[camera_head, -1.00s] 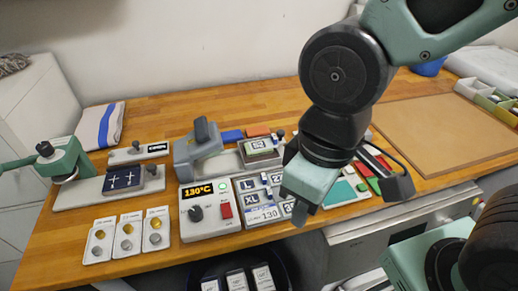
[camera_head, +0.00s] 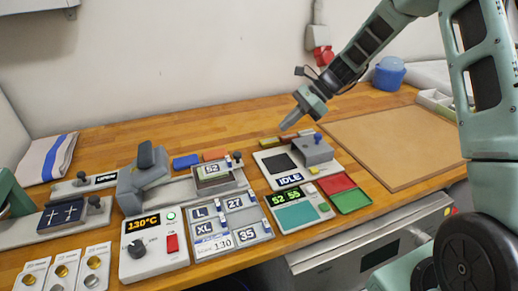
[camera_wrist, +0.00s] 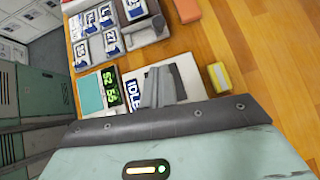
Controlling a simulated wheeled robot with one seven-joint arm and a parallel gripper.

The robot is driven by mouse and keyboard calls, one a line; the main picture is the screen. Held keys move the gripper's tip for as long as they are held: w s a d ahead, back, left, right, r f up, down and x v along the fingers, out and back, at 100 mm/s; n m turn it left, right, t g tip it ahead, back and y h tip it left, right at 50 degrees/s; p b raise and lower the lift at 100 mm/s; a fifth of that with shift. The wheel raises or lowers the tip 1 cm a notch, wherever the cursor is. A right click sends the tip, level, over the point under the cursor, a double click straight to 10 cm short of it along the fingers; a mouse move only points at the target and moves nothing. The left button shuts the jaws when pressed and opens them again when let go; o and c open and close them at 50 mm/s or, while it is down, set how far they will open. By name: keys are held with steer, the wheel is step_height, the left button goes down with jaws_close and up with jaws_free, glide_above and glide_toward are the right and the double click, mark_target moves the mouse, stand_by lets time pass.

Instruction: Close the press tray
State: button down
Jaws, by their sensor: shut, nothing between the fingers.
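The grey press (camera_head: 143,186) stands at the left-middle of the bench, behind a control box (camera_head: 152,246) reading 130°C. What looks like its tray (camera_head: 213,188) is out to the right of the press head, carrying a tile marked 52 (camera_head: 212,169).
The IDLE station (camera_head: 290,180) with a grey block and blue knob (camera_head: 317,148) sits right of the tray. Size tiles (camera_head: 222,222) lie in front of the tray. Red and green pads (camera_head: 343,190) and a brown board (camera_head: 395,145) are further right.

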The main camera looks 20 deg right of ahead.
steer(key=p+x, duration=0.1)
steer(key=x, duration=0.3)
steer(key=p+x, duration=0.1)
steer(key=x, duration=0.3)
steer(key=shift+w+a+f, duration=0.15)
steer(key=shift+w+f, duration=0.15)
steer(key=shift+f, duration=0.1)
steer(key=a, duration=0.1)
steer(key=a+f+p, duration=0.1)
steer(key=a, duration=0.1)
steer(key=shift+w+a, duration=0.2)
steer(key=shift+w, duration=0.05)
steer(key=shift+w+a+f, duration=0.1)
steer(key=shift+a+f, duration=0.05)
steer(key=shift+a, duration=0.4)
glide_toward(195, 170)
steer(key=x, duration=0.4)
steer(key=shift+a+f, duration=0.2)
steer(key=shift+a, duration=0.05)
steer(key=shift+a+r, duration=0.1)
steer(key=shift+a, duration=0.05)
steer(key=shift+a, duration=0.1)
